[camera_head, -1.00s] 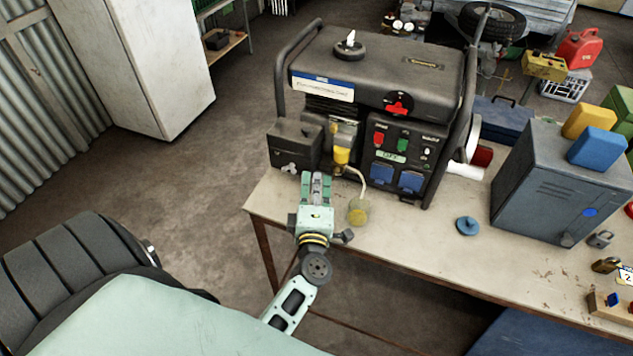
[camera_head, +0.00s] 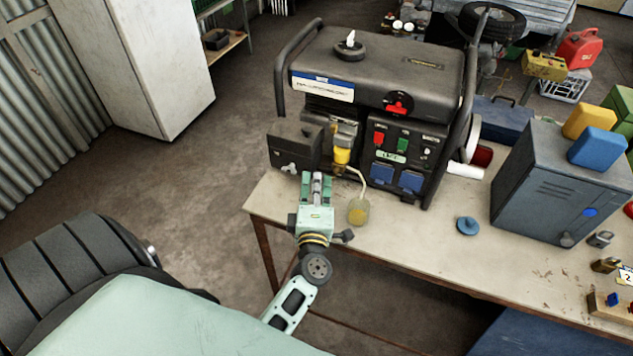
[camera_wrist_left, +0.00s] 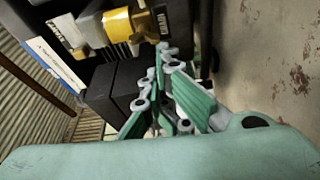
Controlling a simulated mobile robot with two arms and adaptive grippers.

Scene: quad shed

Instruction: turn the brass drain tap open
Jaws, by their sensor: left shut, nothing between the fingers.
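The black generator (camera_head: 376,75) stands on the bench with a yellow fuel bowl (camera_head: 341,156) low on its front. The small brass drain tap (camera_head: 339,171) seems to sit just under the bowl, but its handle is too small to make out. A pale hose runs from there to a jar (camera_head: 358,212) of yellow liquid. My left gripper (camera_head: 317,177) is shut and empty, in front of the generator and a little left of and below the bowl. In the left wrist view its fingertips (camera_wrist_left: 161,58) are below the yellow bowl (camera_wrist_left: 121,25) and a DRAIN label. My right gripper is out of view.
A black box (camera_head: 293,143) on the generator's front is close behind the left gripper. A blue round knob (camera_head: 467,226) lies on the bench (camera_head: 410,235). A grey metal cabinet (camera_head: 550,185) stands at the right. The bench front between jar and knob is clear.

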